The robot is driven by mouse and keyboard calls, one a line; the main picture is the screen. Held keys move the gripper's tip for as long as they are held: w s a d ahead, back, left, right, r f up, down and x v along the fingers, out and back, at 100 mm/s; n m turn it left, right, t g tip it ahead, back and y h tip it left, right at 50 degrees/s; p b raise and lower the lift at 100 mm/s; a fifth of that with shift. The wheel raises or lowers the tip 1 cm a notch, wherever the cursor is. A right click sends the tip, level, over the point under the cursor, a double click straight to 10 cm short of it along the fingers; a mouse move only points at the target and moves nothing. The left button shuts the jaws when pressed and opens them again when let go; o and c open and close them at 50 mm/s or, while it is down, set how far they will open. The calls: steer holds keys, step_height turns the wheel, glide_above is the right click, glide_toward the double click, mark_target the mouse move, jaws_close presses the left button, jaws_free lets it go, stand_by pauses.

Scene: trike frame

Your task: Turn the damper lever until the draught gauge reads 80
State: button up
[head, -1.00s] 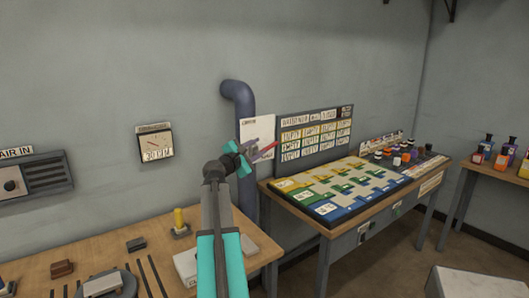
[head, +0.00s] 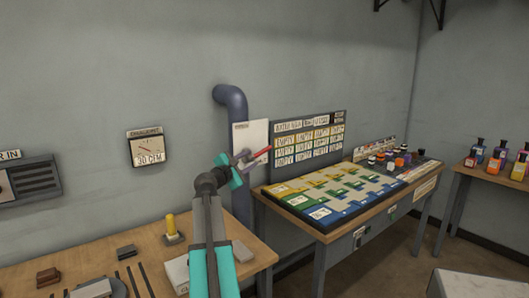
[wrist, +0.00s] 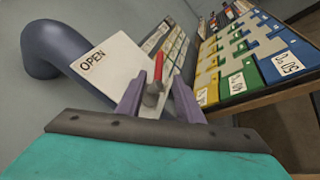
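The draught gauge (head: 146,147) hangs on the wall at left of centre in the head view, with a needle dial and a small readout that seems to say 30 CFM. The damper lever (head: 262,153) has a red handle and sits by the blue-grey pipe (head: 234,110). In the wrist view the red lever (wrist: 160,64) points up from a grey pivot. My gripper (wrist: 158,100) has its two purple fingers apart, one on either side of the lever's lower part. I see gaps beside the lever; contact is not clear. A white plate marked OPEN (wrist: 98,66) stands behind it.
A table with a coloured board (head: 340,195) and an upright chart panel (head: 308,138) stands right of the lever. A wooden workbench (head: 130,262) with small blocks lies below the gauge. Bottles (head: 500,158) stand on a far right table.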

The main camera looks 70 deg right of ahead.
mark_target(263, 152)
steer(key=shift+s+d+p, duration=0.25)
steer(key=shift+s+d, duration=0.1)
steer(key=shift+d, duration=1.9)
steer(key=shift+s+d+p, duration=0.3)
steer(key=shift+s+d, duration=0.05)
steer(key=shift+d, duration=1.85)
steer(key=shift+s+d+p, duration=0.25)
steer(key=shift+s+d, duration=0.1)
steer(key=shift+d, duration=1.9)
jaws_close()
steer(key=shift+f, duration=0.1)
